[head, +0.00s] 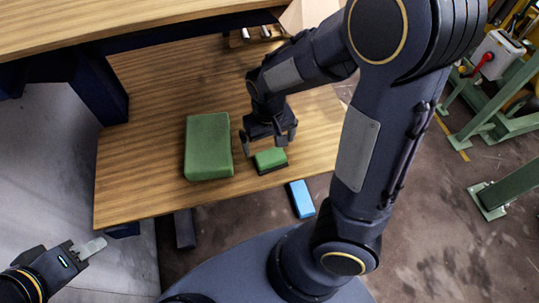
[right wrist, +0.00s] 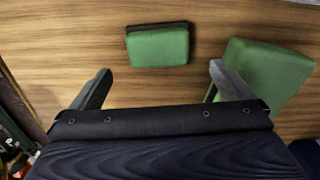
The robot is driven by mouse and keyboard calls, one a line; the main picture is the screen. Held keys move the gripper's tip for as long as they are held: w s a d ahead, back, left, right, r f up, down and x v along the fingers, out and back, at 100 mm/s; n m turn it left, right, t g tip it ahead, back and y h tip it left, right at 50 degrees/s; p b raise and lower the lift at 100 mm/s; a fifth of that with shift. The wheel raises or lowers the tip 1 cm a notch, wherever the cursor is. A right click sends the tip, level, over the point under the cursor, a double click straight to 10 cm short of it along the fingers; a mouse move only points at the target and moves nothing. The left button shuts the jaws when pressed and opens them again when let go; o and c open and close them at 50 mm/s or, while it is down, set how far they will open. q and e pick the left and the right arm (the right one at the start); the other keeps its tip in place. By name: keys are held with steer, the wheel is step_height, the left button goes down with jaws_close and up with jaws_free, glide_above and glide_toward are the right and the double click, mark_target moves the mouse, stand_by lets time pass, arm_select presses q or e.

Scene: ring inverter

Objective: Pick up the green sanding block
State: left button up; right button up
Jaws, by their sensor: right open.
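The green sanding block (head: 270,158), small with a dark base, lies on the wooden tabletop near its front edge. It also shows in the right wrist view (right wrist: 158,48), whole, beyond the fingertips and roughly centred between them. My right gripper (head: 268,141) is open and empty, just behind and above the block in the head view. It does not appear to touch the block. In the right wrist view its two fingers (right wrist: 160,75) are spread wide. My left gripper (head: 90,248) is at the lower left, off the table; its finger opening is unclear.
A larger green box (head: 208,147) lies left of the block, close to my right gripper; its near corner shows behind one finger in the wrist view (right wrist: 268,72). A blue block (head: 301,198) is beyond the table's front edge. A higher wooden surface (head: 130,20) overhangs the back.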

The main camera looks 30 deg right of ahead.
mark_target(270, 155)
steer(key=f, duration=0.7)
steer(key=shift+s+d+f+b, duration=0.1)
steer(key=shift+s+b, duration=0.1)
steer(key=shift+b, duration=0.2)
steer(key=c, duration=1)
steer(key=shift+o, duration=0.2)
steer(key=shift+r, duration=0.4)
step_height(270, 155, up, 2)
steer(key=shift+w+r, duration=0.1)
steer(key=s+d+r+p, duration=0.5)
steer(key=s+r, duration=0.5)
steer(key=s, duration=0.3)
steer(key=shift+d, duration=0.5)
